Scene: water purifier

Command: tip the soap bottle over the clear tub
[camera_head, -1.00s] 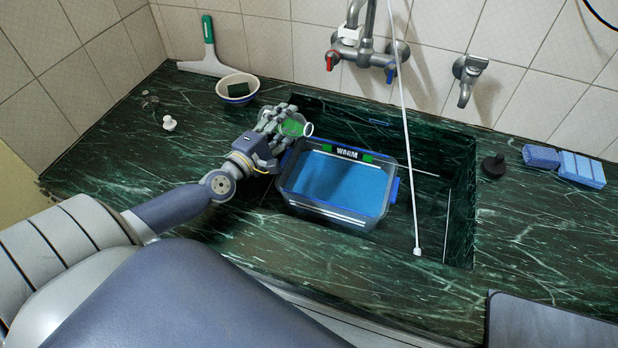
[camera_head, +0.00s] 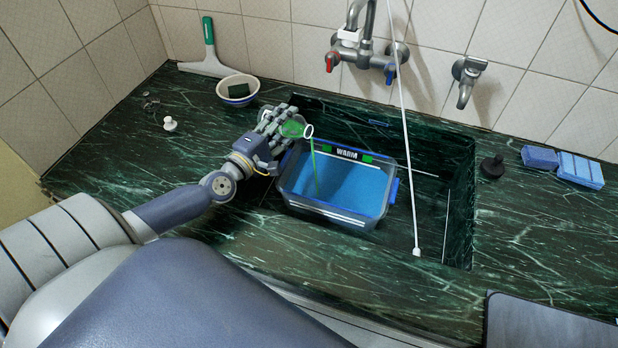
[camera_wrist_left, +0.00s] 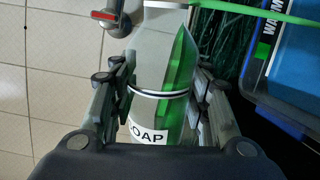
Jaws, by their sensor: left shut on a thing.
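The soap bottle (camera_head: 292,129) is clear with green liquid inside and lies tipped in my left gripper (camera_head: 278,122). In the left wrist view the bottle (camera_wrist_left: 163,85) shows a SOAP label, and the fingers of my left gripper (camera_wrist_left: 160,95) are shut around its sides. Its mouth points right, over the tub's left side. A thin green stream (camera_head: 314,170) runs down from it into the clear tub (camera_head: 330,212). The tub has blue clips, a WARM label and blue-looking contents, and stands in the sink. My right gripper is not in view.
A wall faucet (camera_head: 365,52) and a hanging white tube (camera_head: 404,130) are behind and right of the tub. Blue sponges (camera_head: 580,169) and a black stopper (camera_head: 493,166) are on the right counter.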

